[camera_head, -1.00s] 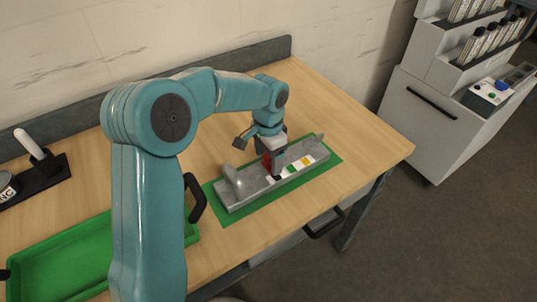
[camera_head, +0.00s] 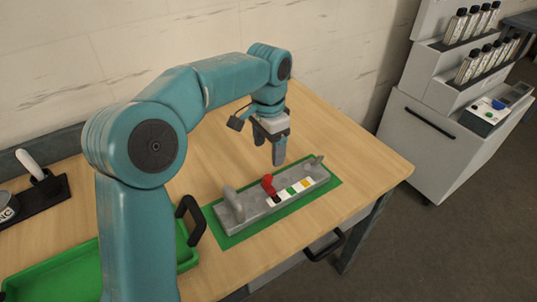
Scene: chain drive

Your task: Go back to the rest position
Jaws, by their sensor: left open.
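My left gripper (camera_head: 268,150) is open and empty. It hangs above the far side of the grey metal fixture (camera_head: 236,215), apart from it. The fixture lies on a green mat (camera_head: 228,240) on the wooden table and has an upright grey post at each end. A red piece (camera_head: 268,184) stands on the fixture near its middle. Beside it is a row of small white, black, green and yellow blocks (camera_head: 291,191). My right gripper does not show.
A green tray (camera_head: 60,272) with a black handle (camera_head: 190,220) sits at the left, partly behind my arm. A black holder (camera_head: 45,195) with a white-handled tool is at the far left. A grey cabinet (camera_head: 425,140) with bottles stands at the right. The table's right end is clear.

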